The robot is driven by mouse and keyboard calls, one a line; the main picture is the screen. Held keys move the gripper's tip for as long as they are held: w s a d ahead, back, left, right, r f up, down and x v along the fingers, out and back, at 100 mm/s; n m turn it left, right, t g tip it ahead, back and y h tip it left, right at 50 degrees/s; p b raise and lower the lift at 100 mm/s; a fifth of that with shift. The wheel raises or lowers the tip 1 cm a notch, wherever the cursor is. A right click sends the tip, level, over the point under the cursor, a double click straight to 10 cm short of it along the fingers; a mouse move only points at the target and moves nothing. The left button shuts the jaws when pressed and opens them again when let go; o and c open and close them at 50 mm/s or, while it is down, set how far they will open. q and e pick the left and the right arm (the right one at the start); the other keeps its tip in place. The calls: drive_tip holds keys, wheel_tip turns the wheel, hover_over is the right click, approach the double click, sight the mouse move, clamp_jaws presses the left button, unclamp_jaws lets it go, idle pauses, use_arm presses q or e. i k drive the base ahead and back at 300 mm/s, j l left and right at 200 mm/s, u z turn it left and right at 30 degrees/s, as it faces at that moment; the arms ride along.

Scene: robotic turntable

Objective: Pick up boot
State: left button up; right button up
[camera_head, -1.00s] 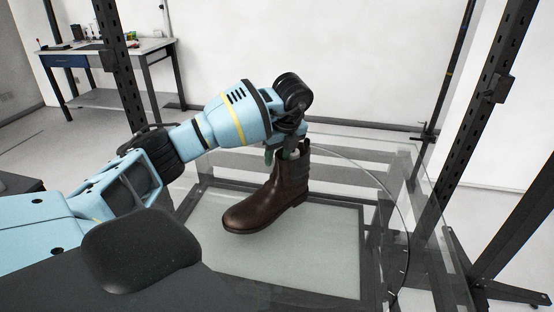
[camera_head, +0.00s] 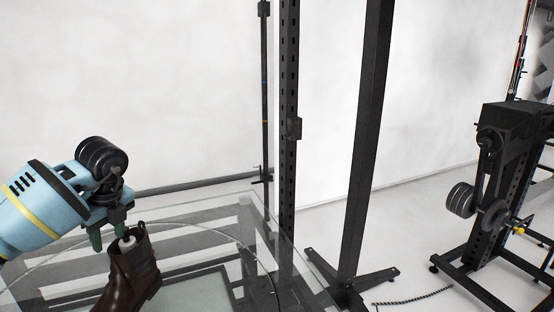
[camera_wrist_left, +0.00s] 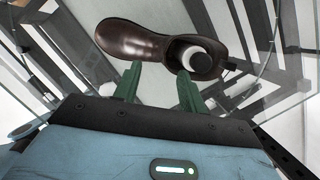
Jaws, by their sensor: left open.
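The dark brown boot (camera_head: 128,278) stands upright on the glass turntable (camera_head: 215,245) at the lower left of the head view, its lower part cut off by the frame. In the left wrist view the boot (camera_wrist_left: 135,40) lies across the top, toe to the left, with a white round thing (camera_wrist_left: 200,56) inside its opening. My left gripper (camera_head: 109,237) is open at the boot's top. In the wrist view its two green fingers (camera_wrist_left: 158,72) point at the boot, the right one close to the opening's rim. Contact cannot be told. My right gripper is not in view.
Dark upright posts (camera_head: 289,130) and (camera_head: 366,150) stand behind and right of the turntable. A black stand with round discs (camera_head: 477,200) is at the right. A cable (camera_head: 415,297) lies on the open floor between them.

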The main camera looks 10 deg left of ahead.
sight(135, 277)
drive_tip(key=k, duration=1.5)
